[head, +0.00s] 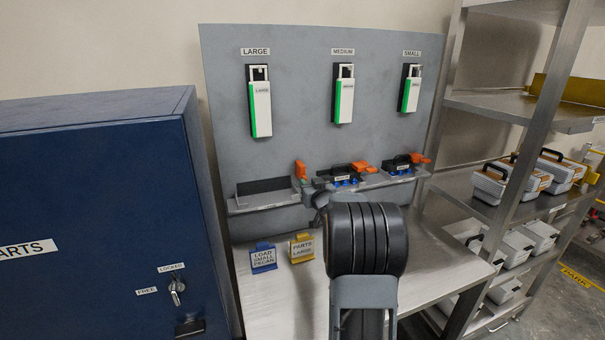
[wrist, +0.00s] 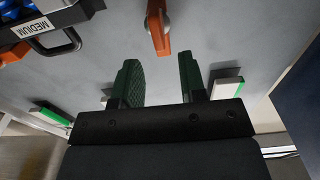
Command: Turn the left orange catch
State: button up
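The left orange catch (head: 301,170) stands upright at the right end of the left ledge in the head view. In the wrist view the orange catch (wrist: 158,30) lies just beyond the fingertips, roughly in line with the gap between them. My gripper (wrist: 158,78) is open, with its two green pads apart and nothing between them. In the head view my gripper (head: 312,189) is close below and right of the catch, and my own wrist hides most of it. I cannot tell whether a finger touches the catch.
The medium tray (head: 343,177) and small tray (head: 398,168) sit to the right with sideways orange catches (head: 362,167) (head: 421,158). Three green-and-white pieces hang above. A blue cabinet (head: 100,230) is at left.

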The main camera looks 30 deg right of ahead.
aim_at(306, 179)
jog(key=shift+p+x, duration=0.85)
jog(key=shift+x, duration=2.7)
jog(key=c, duration=0.7)
